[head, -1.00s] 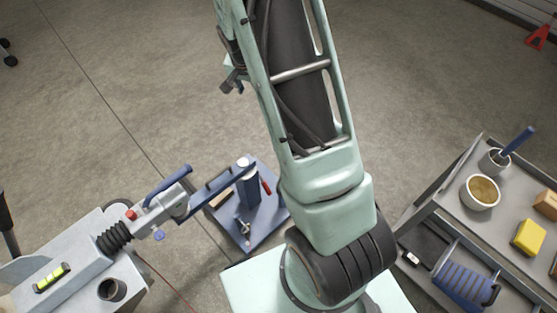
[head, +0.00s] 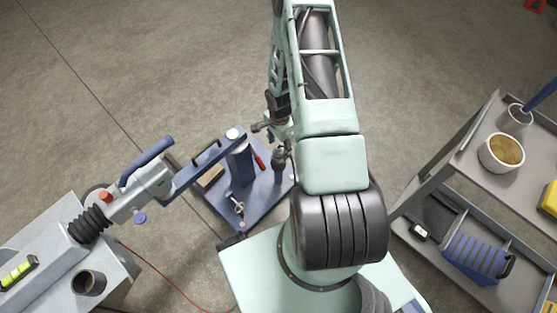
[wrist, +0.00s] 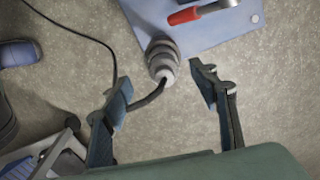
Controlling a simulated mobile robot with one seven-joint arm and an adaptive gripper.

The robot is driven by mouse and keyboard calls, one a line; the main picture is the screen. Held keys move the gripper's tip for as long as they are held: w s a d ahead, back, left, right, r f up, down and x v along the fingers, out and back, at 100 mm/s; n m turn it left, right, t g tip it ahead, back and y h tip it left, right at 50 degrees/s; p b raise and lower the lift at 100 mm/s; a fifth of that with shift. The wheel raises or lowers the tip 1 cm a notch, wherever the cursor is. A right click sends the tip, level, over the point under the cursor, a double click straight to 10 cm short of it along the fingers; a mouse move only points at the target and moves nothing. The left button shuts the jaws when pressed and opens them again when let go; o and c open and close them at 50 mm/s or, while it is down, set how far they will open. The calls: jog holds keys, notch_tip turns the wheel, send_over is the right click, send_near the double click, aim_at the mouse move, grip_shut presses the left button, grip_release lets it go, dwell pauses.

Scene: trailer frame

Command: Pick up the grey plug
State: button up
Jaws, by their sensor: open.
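The grey plug (wrist: 162,58) is a ribbed, rounded body with a dark cable at its near end. In the wrist view it lies at the edge of a blue plate (wrist: 205,32), just ahead of and between my fingers. In the head view the plug (head: 279,160) shows near the right corner of the blue plate (head: 262,205), close to my arm. My gripper (wrist: 160,76) is open and empty, one finger on each side of the plug's near end. Whether a finger touches it I cannot tell. In the head view my gripper (head: 275,128) is partly hidden by my arm.
A red-handled tool (wrist: 192,13) lies on the plate beyond the plug. A grey cart (head: 470,165) with bins stands at right. Concrete floor is open beyond.

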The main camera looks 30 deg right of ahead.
aim_at(278, 153)
jog(key=f, duration=0.2)
jog(key=f+b, duration=0.1)
jog(key=f, duration=0.1)
jog(key=f+b, duration=0.1)
jog(key=f, duration=0.1)
jog(key=shift+w, duration=0.3)
jog(key=shift+r, duration=0.1)
jog(key=c, duration=1.4)
